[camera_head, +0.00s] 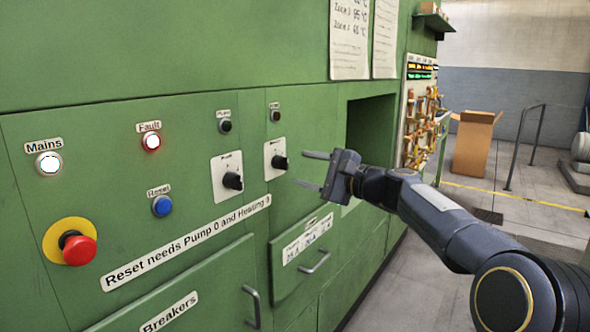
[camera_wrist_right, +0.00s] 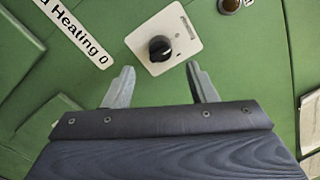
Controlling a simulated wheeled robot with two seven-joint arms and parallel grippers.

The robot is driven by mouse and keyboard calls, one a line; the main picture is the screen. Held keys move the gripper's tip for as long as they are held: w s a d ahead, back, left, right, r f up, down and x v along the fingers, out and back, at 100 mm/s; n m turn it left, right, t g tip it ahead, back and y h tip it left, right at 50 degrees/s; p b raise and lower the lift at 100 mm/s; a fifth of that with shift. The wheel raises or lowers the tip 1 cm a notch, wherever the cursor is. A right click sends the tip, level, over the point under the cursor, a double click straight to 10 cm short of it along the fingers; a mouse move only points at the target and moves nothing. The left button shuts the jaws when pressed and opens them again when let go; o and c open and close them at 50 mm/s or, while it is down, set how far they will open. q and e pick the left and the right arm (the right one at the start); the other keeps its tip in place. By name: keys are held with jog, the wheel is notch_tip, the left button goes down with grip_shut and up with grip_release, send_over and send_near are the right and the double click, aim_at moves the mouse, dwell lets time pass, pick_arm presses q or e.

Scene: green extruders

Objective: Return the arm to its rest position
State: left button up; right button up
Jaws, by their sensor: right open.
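My right arm (camera_head: 450,225) reaches in from the lower right towards the green machine panel. My right gripper (camera_head: 312,170) is open and empty, its two fingers apart and pointing at the panel. It is just right of the right-hand black rotary knob (camera_head: 279,162) on its white plate. In the right wrist view the gripper (camera_wrist_right: 163,88) shows its fingers spread, with a black knob (camera_wrist_right: 160,48) on a white plate beyond them. The fingers look clear of the knob. My left gripper is not in view.
The panel carries another knob (camera_head: 233,181), a blue Reset button (camera_head: 162,206), a red emergency button (camera_head: 79,250), a lit Mains lamp (camera_head: 48,163) and a lit Fault lamp (camera_head: 152,141). Door handles (camera_head: 315,262) stick out below. A cardboard box (camera_head: 475,145) stands behind; open floor lies right.

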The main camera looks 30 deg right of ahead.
jog(key=shift+v, duration=0.95)
jog(key=shift+a, duration=0.1)
jog(key=s+a+f+n+g, duration=0.6)
jog(key=s+a+f+n, duration=0.2)
jog(key=s+a+f, duration=0.45)
jog(key=s+a+f+n+g+h, duration=0.1)
jog(key=s+a+f+n+g, duration=0.1)
jog(key=s+a+f+n, duration=0.4)
jog(key=s+a+f+n+g+h, duration=0.2)
jog(key=s+f+n+g, duration=0.1)
jog(key=s+f, duration=0.7)
notch_tip(320, 180, up, 15)
jog(key=s+p, duration=0.1)
jog(key=p, duration=1.4)
jog(key=shift+s+d+n, duration=0.3)
jog(key=shift+s+n, duration=0.1)
